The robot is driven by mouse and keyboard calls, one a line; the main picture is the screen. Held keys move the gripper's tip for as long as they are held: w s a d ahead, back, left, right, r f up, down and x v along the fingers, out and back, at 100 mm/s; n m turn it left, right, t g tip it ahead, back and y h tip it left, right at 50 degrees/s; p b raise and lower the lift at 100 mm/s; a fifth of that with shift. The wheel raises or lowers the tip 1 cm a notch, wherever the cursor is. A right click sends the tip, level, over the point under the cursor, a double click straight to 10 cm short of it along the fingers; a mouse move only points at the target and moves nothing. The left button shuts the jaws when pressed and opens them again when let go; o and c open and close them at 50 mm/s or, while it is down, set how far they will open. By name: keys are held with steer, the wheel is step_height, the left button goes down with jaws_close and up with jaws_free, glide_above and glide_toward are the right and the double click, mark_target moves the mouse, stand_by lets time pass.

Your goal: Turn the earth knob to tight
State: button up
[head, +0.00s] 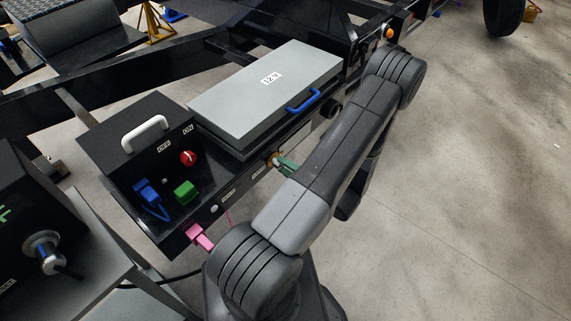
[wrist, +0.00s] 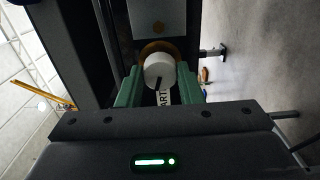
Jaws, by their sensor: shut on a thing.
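The earth knob (wrist: 158,68) is a white round knob with a dark pointer mark, set in a brass-coloured ring, in the middle of the wrist view. In the head view my gripper (head: 286,166) reaches the front face of the black frame, where a bit of the brass ring (head: 273,158) shows; the knob itself is mostly hidden there.
A grey box marked 12 V (head: 262,90) with a blue handle (head: 303,100) stands just above the knob. To the left is a black panel with a red knob (head: 188,158), a green block (head: 185,192) and a blue plug (head: 148,194). A pink plug (head: 199,237) sits lower. Open floor lies right.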

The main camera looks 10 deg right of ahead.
steer(key=shift+f+m+p, duration=0.1)
steer(key=shift+m+p, duration=1.55)
steer(key=shift+m, duration=5.45)
steer(key=o, duration=1)
steer(key=shift+s+d, duration=0.1)
steer(key=b+v, duration=0.1)
steer(key=v, duration=1.2)
steer(key=shift+s+d, duration=0.2)
steer(key=shift+s, duration=0.05)
